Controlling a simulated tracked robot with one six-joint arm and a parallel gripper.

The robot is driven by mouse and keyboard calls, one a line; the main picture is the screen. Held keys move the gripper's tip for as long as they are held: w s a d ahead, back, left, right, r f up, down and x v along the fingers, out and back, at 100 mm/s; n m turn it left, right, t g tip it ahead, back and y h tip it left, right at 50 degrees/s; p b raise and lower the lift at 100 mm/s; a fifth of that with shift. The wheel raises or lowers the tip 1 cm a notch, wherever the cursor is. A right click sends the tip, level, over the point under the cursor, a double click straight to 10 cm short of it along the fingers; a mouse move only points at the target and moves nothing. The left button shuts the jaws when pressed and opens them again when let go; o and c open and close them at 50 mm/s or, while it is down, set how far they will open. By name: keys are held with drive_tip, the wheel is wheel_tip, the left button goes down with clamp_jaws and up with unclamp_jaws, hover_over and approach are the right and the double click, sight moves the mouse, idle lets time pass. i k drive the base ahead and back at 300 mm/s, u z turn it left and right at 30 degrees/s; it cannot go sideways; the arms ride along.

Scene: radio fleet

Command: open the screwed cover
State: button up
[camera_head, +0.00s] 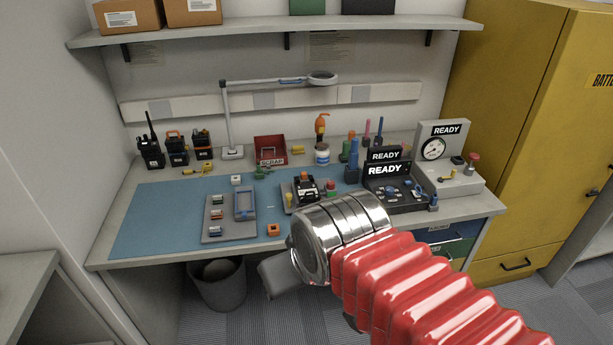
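A black device with an orange-brown part (306,187) sits on a small grey fixture on the blue mat, right of the mat's middle. It may be the radio with the screwed cover, but I cannot make out a cover or screws at this size. My arm, with red bellows and a shiny metal joint, reaches in from the lower right in front of the bench. My gripper's fingers do not show.
The workbench's blue mat (155,217) is bare at left. A grey tray (217,234) holds small parts. Around stand radios (150,150), a magnifier lamp (227,120), a red scrap bin (270,148), black READY testers (385,171), a gauge unit (447,150) and a yellow cabinet (530,130).

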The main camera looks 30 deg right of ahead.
sight(308, 190)
drive_tip(key=i, duration=1.1)
